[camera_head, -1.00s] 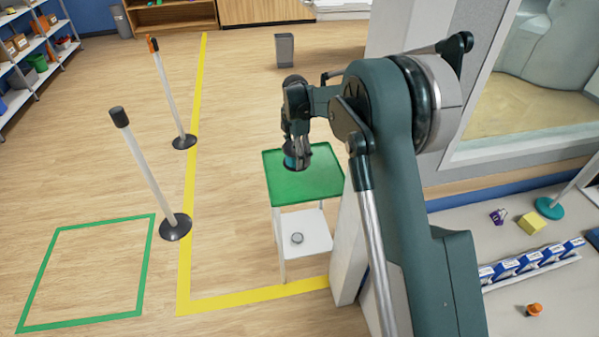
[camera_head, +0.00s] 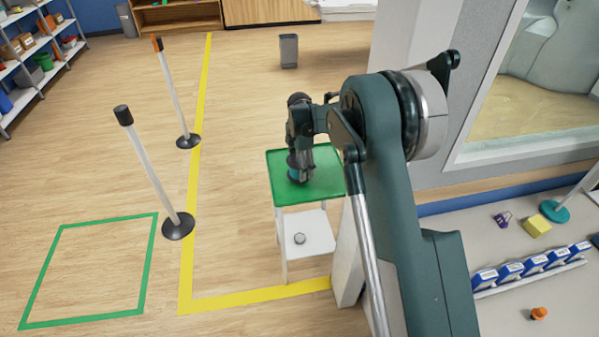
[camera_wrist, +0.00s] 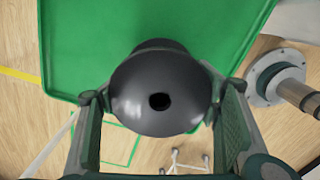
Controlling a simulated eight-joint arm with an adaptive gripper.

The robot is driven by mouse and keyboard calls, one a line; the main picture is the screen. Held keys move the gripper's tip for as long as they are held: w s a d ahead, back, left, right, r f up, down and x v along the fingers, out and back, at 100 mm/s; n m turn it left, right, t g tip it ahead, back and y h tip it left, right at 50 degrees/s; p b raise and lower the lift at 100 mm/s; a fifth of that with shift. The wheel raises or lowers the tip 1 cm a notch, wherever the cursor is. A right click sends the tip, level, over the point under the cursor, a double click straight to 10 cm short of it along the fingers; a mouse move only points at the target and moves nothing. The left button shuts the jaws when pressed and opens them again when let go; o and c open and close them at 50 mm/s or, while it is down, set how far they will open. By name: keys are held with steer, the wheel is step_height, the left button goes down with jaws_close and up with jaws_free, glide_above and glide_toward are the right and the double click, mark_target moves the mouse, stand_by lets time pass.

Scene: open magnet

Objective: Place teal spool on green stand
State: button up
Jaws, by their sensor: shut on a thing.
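The green stand (camera_head: 325,185) is a small table with a green tray top, white legs and a lower white shelf. My gripper (camera_head: 302,165) is over the left part of its top in the head view. It is shut on the teal spool (camera_head: 292,168), whose teal side shows beside the fingers, with a dark flange below. In the wrist view the spool's dark round end (camera_wrist: 155,85), with a hole in it, sits between the two fingers, over the green top's near edge. I cannot tell whether the spool touches the top.
A small round item (camera_head: 299,238) lies on the stand's lower shelf. Two posts (camera_head: 155,180) stand left, beside yellow floor tape (camera_head: 190,200). A pale wall corner (camera_head: 348,255) is close right of the stand. A bench (camera_head: 500,265) with blue boxes is at right.

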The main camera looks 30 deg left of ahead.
steer(key=shift+f, duration=1.3)
steer(key=shift+f, duration=0.1)
steer(key=o, duration=1)
step_height(320, 180, up, 12)
steer(key=shift+r+p, duration=0.1)
steer(key=shift+p, duration=0.25)
